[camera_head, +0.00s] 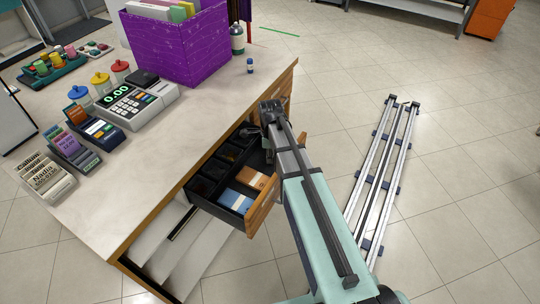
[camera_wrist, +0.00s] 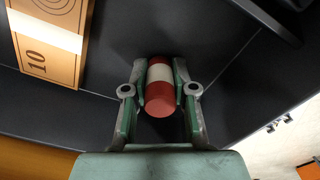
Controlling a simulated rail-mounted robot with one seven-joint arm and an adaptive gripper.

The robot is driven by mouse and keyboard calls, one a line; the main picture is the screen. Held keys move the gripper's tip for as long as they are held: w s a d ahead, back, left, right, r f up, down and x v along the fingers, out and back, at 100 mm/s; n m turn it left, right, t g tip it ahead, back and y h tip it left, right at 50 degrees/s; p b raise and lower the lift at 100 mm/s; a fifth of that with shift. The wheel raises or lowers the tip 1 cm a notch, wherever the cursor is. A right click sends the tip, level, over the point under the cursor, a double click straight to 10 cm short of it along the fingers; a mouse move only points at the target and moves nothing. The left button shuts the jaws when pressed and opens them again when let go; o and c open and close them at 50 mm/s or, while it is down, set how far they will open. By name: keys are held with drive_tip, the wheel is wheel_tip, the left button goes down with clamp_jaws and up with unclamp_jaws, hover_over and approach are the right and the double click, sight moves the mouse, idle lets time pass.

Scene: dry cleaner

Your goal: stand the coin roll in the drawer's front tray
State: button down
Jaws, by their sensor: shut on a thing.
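The coin roll (camera_wrist: 160,88), red with a white band, is between the two fingers of my gripper (camera_wrist: 160,101) in the wrist view. My gripper is shut on it. The roll's red end faces the camera, and dark tray surfaces lie behind it. I cannot tell whether the roll touches them. In the head view my gripper (camera_head: 270,112) is over the far end of the open drawer (camera_head: 263,207), and the roll is hidden there. The drawer's black tray (camera_head: 218,208) has several compartments.
An orange-brown banknote (camera_wrist: 52,52) marked 10 lies left of the roll in the wrist view. A blue note stack (camera_head: 235,201) lies in the near compartment. The cash register (camera_head: 125,105) and purple box (camera_head: 180,45) stand on the counter (camera_head: 125,178). The floor to the right is clear around the rails.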

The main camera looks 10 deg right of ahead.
drive_tip(key=shift+f, duration=0.15)
drive_tip(key=c, duration=0.9)
unclamp_jaws()
drive_tip(key=shift+c, duration=0.2)
wheel_tip(320, 180, up, 12)
drive_tip(key=shift+r, duration=0.15)
